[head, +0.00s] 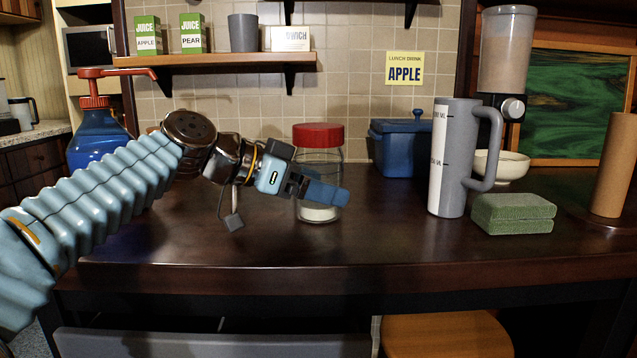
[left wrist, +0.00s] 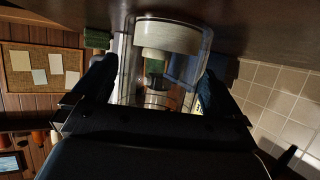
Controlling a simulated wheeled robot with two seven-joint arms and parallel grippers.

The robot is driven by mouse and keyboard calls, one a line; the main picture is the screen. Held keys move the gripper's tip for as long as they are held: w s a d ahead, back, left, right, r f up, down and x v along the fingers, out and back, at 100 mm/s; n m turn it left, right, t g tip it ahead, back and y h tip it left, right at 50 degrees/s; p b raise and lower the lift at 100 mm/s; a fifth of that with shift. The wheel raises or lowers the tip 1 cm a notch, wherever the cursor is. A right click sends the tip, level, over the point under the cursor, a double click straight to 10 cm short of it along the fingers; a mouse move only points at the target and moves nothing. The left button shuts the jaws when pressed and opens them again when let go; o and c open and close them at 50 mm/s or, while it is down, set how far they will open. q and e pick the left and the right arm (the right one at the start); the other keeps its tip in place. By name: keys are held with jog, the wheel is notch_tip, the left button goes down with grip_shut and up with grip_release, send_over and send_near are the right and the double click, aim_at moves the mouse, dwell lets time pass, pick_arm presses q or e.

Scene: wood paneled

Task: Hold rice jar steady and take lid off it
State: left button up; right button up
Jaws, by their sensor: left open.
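The rice jar (head: 320,160) is clear glass with a red lid (head: 318,134) on top and white rice low inside. It stands upright on the dark counter. My left gripper (head: 325,193) is in front of the jar's lower half, hiding part of it. In the left wrist view the jar (left wrist: 168,38) appears upside down between the two open fingers of my left gripper (left wrist: 155,84). I cannot tell whether a finger touches the glass. The lid cannot be made out in that view. My right gripper is not in view.
A blue pump bottle (head: 97,135) stands left behind my left arm. A blue pot (head: 403,148) is behind the jar to the right. A grey jug (head: 452,160), green sponges (head: 513,213) and a dispenser (head: 506,60) stand further right. The counter (head: 390,235) is clear in front.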

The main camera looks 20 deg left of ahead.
aim_at(318, 161)
pick_arm(q)
jog(key=shift+w+d+f, duration=0.1)
jog(key=shift+w+d, duration=0.05)
jog(key=shift+w, duration=0.05)
jog(key=c, duration=1.2)
jog(key=shift+r, duration=0.5)
notch_tip(318, 161, up, 3)
jog(key=shift+s+f+p, duration=0.1)
jog(key=shift+p, duration=0.5)
jog(key=s+r, duration=0.3)
jog(key=s, duration=0.1)
jog(key=s+r, duration=0.3)
jog(key=s, duration=0.2)
jog(key=s+d+r, duration=0.1)
jog(key=s+r, duration=0.2)
jog(key=s, duration=0.2)
jog(key=shift+r, duration=0.15)
